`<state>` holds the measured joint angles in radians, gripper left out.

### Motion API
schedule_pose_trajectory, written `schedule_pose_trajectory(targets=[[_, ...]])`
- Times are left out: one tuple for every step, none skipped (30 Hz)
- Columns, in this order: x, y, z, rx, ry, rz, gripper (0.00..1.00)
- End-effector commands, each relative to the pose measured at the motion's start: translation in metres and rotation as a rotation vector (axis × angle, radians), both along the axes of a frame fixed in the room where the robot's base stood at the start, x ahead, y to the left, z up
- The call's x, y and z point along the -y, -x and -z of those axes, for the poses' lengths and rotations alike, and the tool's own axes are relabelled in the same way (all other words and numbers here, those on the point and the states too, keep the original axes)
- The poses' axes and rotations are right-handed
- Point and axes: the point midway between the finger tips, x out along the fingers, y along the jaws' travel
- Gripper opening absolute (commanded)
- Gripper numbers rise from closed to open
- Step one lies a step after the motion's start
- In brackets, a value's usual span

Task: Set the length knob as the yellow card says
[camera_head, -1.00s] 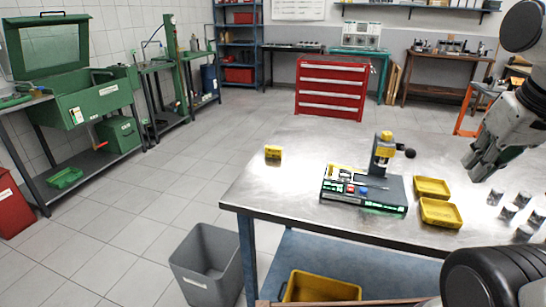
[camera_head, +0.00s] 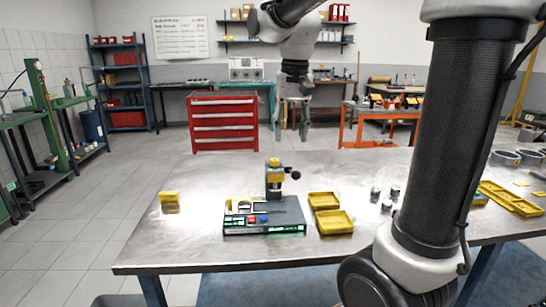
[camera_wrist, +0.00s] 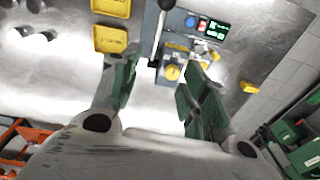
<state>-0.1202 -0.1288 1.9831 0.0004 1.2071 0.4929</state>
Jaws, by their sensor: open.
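A small bench machine (camera_head: 265,217) stands on the steel table. It has a grey base, a yellow-topped column, a black ball lever, red and blue buttons and green-lit displays. A yellow card (camera_head: 169,202) stands left of it; its writing is too small to read. In the wrist view the machine (camera_wrist: 184,38) lies beyond my fingertips, with a round yellow knob (camera_wrist: 173,72) on it; I cannot tell if this is the length knob. The card (camera_wrist: 249,87) shows there to the right. My gripper (camera_head: 293,88) is open and empty (camera_wrist: 160,75), apart from the machine.
Two yellow trays (camera_head: 335,222) sit right of the machine, with several small metal cylinders (camera_head: 386,206) beyond them. My arm blocks part of the table's right side. The table is clear between card and machine. A red drawer cabinet (camera_head: 223,122) stands behind.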

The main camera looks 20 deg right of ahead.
Motion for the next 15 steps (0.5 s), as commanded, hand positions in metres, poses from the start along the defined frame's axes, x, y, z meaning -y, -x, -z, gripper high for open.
schedule_pose_trajectory(targets=[[-0.007,-0.018,0.004,-0.027,0.001,0.026,0.45],[-0.01,-0.026,0.005,-0.04,0.002,0.042,0.45],[-0.013,-0.035,0.007,-0.054,0.002,0.06,0.45],[-0.015,-0.04,0.008,-0.061,0.003,0.071,0.45],[-0.017,-0.044,0.009,-0.067,0.004,0.081,0.45],[-0.019,-0.048,0.01,-0.074,0.005,0.091,0.45],[-0.019,-0.05,0.011,-0.079,0.006,0.095,0.45],[-0.02,-0.052,0.013,-0.081,0.006,0.099,0.45],[-0.02,-0.053,0.016,-0.083,0.006,0.102,0.45],[-0.021,-0.053,0.019,-0.083,0.007,0.103,0.45],[-0.021,-0.053,0.022,-0.083,0.007,0.104,0.45],[-0.02,-0.052,0.028,-0.084,0.007,0.103,0.45],[-0.02,-0.052,0.033,-0.084,0.007,0.103,0.45],[-0.02,-0.052,0.039,-0.085,0.007,0.103,0.45],[-0.02,-0.052,0.046,-0.084,0.007,0.102,0.45]])
